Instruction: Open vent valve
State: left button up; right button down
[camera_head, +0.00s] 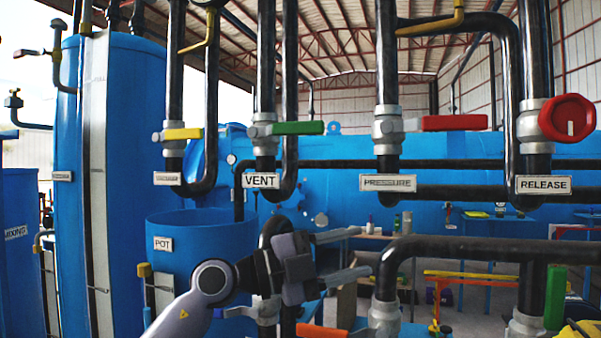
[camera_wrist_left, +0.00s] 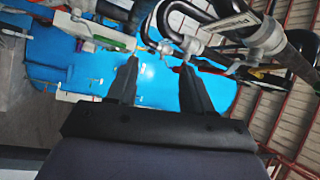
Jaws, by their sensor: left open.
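The vent valve has a green lever (camera_head: 298,128) that lies level, pointing right from its grey valve body (camera_head: 264,133) on a dark vertical pipe. The VENT label (camera_head: 262,181) hangs just below. My left gripper (camera_head: 362,252) is open and empty, below and to the right of the green lever, apart from it, with its fingers pointing right. In the left wrist view the two spread fingers (camera_wrist_left: 158,69) have nothing between them. A green strip, perhaps the lever, shows ahead and left of them (camera_wrist_left: 110,42). My right gripper is not in view.
A yellow lever (camera_head: 183,134) is left of the vent valve. A red lever (camera_head: 455,123) over the PRESSURE label and a red RELEASE knob (camera_head: 567,118) are to the right. A blue pot (camera_head: 205,240) stands behind my left arm. Dark pipes (camera_head: 470,248) run close to the gripper.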

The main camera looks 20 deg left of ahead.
pick_arm(q)
jog(key=w+a+r+t+y+b, duration=0.1)
jog(key=a+r+t+y, duration=0.25)
jog(key=r, duration=0.55)
jog(key=n+t+y+b, duration=0.1)
jog(key=n+t+y, duration=0.25)
jog(key=y, duration=0.25)
send_near(297, 128)
jog(key=x, duration=0.4)
jog(key=shift+r+n+y, duration=0.15)
jog(key=shift+n+y, duration=0.1)
jog(key=shift+n, duration=0.2)
jog(key=p+x, duration=0.2)
jog(key=x, duration=0.3)
jog(key=shift+w+d+p, duration=0.2)
jog(key=shift+w+p, duration=0.1)
jog(key=shift+w+d, duration=0.2)
jog(key=shift+w, duration=0.3)
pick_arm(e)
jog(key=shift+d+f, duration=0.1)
pick_arm(q)
grip_shut()
